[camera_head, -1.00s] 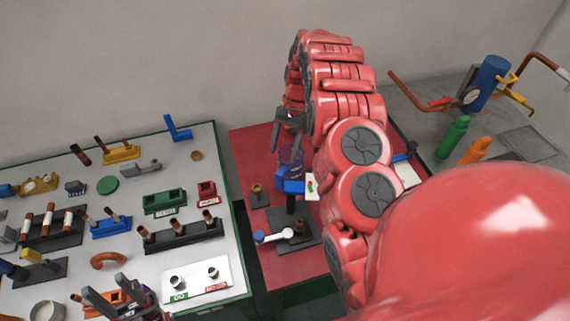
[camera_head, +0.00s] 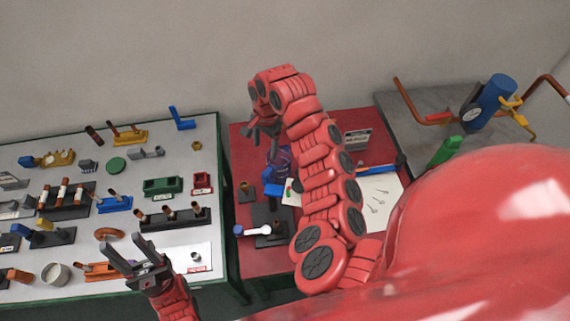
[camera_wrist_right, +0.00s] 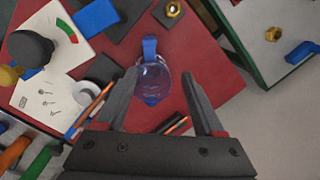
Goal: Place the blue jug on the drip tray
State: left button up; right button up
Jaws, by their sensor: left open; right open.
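The blue jug (camera_wrist_right: 153,80) is see-through, with a solid blue strip above it in the right wrist view. It shows between my right gripper's fingers (camera_wrist_right: 160,74), and I cannot tell how far beyond the tips it is. In the head view the jug (camera_head: 281,160) is partly hidden behind my right arm on the red table. My right gripper (camera_head: 262,132) is open above the red table's back left part. My left gripper (camera_head: 123,243) is open and empty over the white table's front. I cannot tell for sure which dark plate is the drip tray.
The red table (camera_head: 250,148) holds a black stand (camera_head: 268,213), a white-handled part (camera_head: 258,230) and a white sheet (camera_head: 380,200). The white table (camera_head: 215,150) is crowded with several fixtures. A grey table (camera_head: 390,115) at right carries a blue cylinder (camera_head: 490,100) with copper pipes.

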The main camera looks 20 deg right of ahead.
aim_at(264, 172)
jog(key=s+a+f+b, duration=0.1)
jog(key=s+f+n+h+b, duration=0.1)
jog(key=shift+a+f+b, duration=0.4)
notch_tip(264, 172, down, 9)
jog(key=shift+w+r+b, duration=0.1)
jog(key=shift+r+b, duration=0.1)
jog(key=shift+b, duration=0.9)
jog(key=shift+f+p, duration=0.35)
jog(key=shift+p, duration=0.1)
jog(key=f, duration=0.1)
jog(key=f+p, duration=0.1)
jog(key=f, duration=0.1)
jog(key=shift+s+d+f+p, duration=0.1)
jog(key=shift+s+d+p, duration=0.05)
jog(key=shift+s+p, duration=0.2)
jog(key=shift+w+f, duration=0.1)
jog(key=shift+f, duration=0.7)
grip_shut()
